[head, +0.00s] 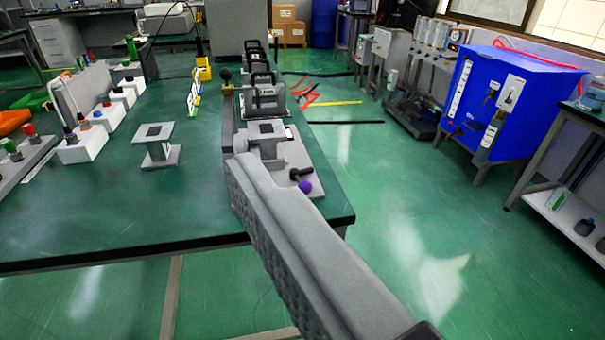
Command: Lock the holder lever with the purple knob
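The purple knob (305,186) sits on the end of a short black lever (297,174) on the right side of a grey holder (270,130). The holder stands near the right edge of the green-topped table. My gripper (240,170) reaches in from the lower right as a long grey finger shape. In the picture its tip lies just left of the lever and covers the lower front of the holder. The knob shows clear beside the finger; I see no contact. Only one finger can be made out, so the opening is hidden.
A grey pedestal (155,147) stands left of the holder. White blocks with coloured knobs (82,144) line the table's left. More grey devices (262,86) stand behind the holder. A blue cabinet (515,105) stands right, across open green floor (430,210).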

